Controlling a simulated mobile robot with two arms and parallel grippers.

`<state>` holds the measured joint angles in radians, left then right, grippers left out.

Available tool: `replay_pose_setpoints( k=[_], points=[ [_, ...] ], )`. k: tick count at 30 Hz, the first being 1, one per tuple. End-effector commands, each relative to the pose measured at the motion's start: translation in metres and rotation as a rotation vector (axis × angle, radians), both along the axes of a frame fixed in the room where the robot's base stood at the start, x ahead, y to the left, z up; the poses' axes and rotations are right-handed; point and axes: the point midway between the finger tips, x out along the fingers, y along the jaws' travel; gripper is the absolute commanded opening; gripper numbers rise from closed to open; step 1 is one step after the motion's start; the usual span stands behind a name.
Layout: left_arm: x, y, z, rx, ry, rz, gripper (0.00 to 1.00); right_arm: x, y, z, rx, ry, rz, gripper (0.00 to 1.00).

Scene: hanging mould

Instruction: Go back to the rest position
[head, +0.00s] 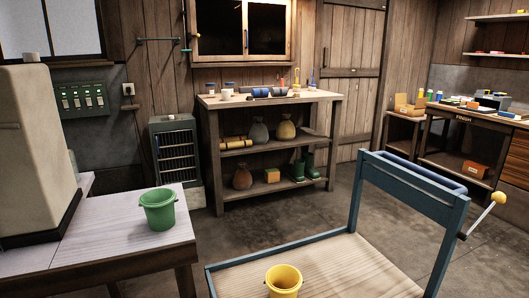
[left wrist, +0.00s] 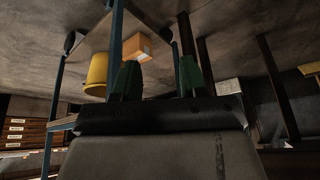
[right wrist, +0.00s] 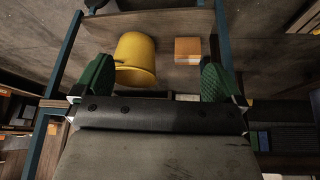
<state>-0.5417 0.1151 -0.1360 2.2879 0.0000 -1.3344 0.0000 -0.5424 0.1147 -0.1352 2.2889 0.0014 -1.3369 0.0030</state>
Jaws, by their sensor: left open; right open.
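My left gripper (left wrist: 158,75) shows in the left wrist view with its two green fingers apart and nothing between them. My right gripper (right wrist: 155,75) shows in the right wrist view, its green fingers wide apart and empty. Neither gripper is in the head view. Beyond the fingers is a yellow bucket (right wrist: 136,58) with an orange box (right wrist: 188,50) near it. The bucket (left wrist: 97,74) and the box (left wrist: 138,47) also show in the left wrist view. In the head view the yellow bucket (head: 284,281) stands on a blue-framed cart (head: 417,170) at the bottom.
A green bucket (head: 158,209) stands on a pale table (head: 105,235) at the left, beside a tall beige block (head: 35,150). A shelf bench (head: 275,102) with several items and a grey cabinet (head: 175,150) stand at the back. Bare floor (head: 300,215) lies between the bench and the cart.

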Motion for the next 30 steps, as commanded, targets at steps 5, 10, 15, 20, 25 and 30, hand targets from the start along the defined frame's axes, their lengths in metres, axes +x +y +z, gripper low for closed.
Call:
replay_pose_setpoints(
  k=[5, 10, 15, 20, 25, 30],
  points=[
    [0.003, -0.001, -0.025, 0.005, 0.042, -0.002, 0.43, 0.003, 0.001, -0.025, -0.006, 0.041, 0.005, 1.00],
    [-0.005, 0.000, -0.062, 0.011, 0.091, -0.006, 0.43, -0.005, 0.000, -0.062, -0.013, 0.089, 0.010, 1.00],
    [-0.038, 0.005, -0.105, 0.021, 0.155, -0.013, 0.43, -0.038, -0.005, -0.106, -0.023, 0.153, 0.016, 1.00],
    [-0.091, 0.014, -0.135, 0.031, 0.217, -0.020, 0.43, -0.090, -0.014, -0.135, -0.033, 0.215, 0.023, 1.00],
    [-0.152, 0.026, -0.147, 0.040, 0.270, -0.026, 0.43, -0.151, -0.026, -0.147, -0.042, 0.268, 0.030, 1.00],
    [-0.192, 0.034, -0.149, 0.047, 0.298, -0.031, 0.43, -0.191, -0.034, -0.150, -0.049, 0.297, 0.034, 1.00]
  ],
)
